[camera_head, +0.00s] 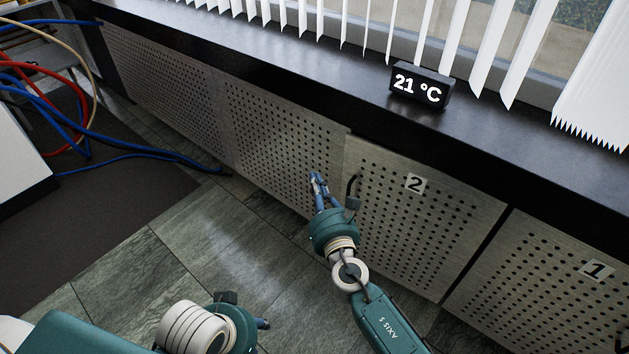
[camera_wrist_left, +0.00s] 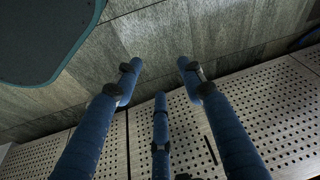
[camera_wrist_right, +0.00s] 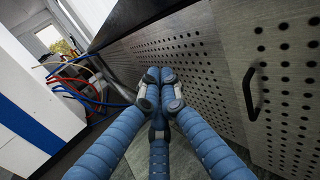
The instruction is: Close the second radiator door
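The second radiator door (camera_head: 420,225) is a perforated metal panel with a "2" label (camera_head: 415,184). Its left edge appears to stand slightly out from the neighbouring panel. Its dark handle (camera_head: 352,186) is near that left edge and also shows in the right wrist view (camera_wrist_right: 250,91). My right gripper (camera_head: 317,180) is just left of the handle, in front of the neighbouring panel. Its fingers are together and hold nothing visible; whether they touch the panel is unclear. My left gripper (camera_head: 262,323) is low and away from the door; in the left wrist view its fingers (camera_wrist_left: 160,75) are spread and empty.
Door "1" (camera_head: 560,290) is at the right, past a dark gap. More perforated panels (camera_head: 270,140) run left. A black sill (camera_head: 300,75) with a temperature display (camera_head: 421,87) overhangs them. Blue and red hoses (camera_head: 85,120) lie at the left. Open tiled floor (camera_head: 200,240) is in front.

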